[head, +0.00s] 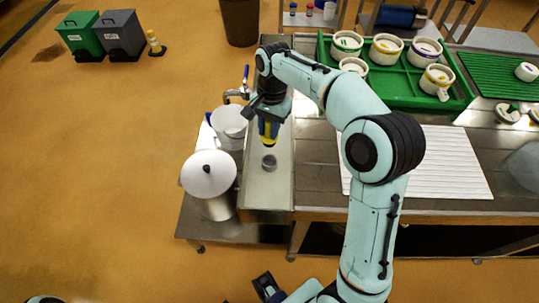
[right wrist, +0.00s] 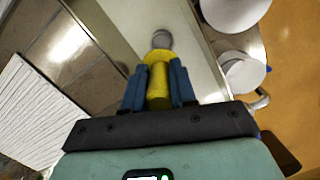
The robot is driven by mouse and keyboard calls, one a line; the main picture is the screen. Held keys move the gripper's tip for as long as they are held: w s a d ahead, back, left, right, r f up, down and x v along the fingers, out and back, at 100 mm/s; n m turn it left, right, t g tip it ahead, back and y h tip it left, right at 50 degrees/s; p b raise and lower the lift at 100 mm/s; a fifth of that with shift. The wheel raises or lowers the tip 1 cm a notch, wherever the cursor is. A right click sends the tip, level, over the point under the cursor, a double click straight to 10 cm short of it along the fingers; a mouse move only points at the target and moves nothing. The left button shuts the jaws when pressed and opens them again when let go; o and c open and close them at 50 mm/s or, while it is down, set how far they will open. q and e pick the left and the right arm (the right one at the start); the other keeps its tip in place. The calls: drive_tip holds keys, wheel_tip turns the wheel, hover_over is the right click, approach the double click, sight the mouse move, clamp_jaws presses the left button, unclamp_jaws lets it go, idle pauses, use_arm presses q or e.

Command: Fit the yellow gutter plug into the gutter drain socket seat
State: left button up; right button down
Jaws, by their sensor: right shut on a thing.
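The yellow gutter plug (right wrist: 157,82) is between the fingers of my right gripper (right wrist: 158,88), which is shut on it. In the head view the yellow plug (head: 268,141) hangs below the right gripper (head: 268,126), over the gutter. The grey round drain socket seat (head: 269,162) is on the gutter floor, just nearer than the plug in the head view. In the right wrist view the socket seat (right wrist: 162,39) shows just beyond the plug's end, partly covered by it. The plug appears above the seat, apart from it. My left gripper (head: 266,286) is low at the bottom edge; its fingers are unclear.
The gutter (head: 265,195) has raised side walls. A lidded white pot (head: 209,175) and a white bucket (head: 229,126) stand left of it. A green tray (head: 408,85) with several moulds and a white ribbed mat (head: 455,165) lie on the table to the right.

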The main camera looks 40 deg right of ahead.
sight(269, 143)
wheel_tip(269, 143, down, 7)
drive_tip(key=shift+b, duration=0.45)
drive_tip(key=shift+f+b, duration=0.35)
drive_tip(key=shift+f, duration=2.35)
drive_tip(key=shift+f, duration=0.15)
drive_tip(key=c, duration=0.9)
unclamp_jaws()
drive_tip(key=r, duration=0.4)
drive_tip(key=d+r+p, duration=0.1)
drive_tip(key=r, duration=0.3)
drive_tip(key=r+p, duration=0.1)
drive_tip(key=r, duration=0.3)
drive_tip(key=shift+w+d+r, duration=0.15)
drive_tip(key=shift+w+d, duration=0.05)
drive_tip(key=shift+w, duration=0.15)
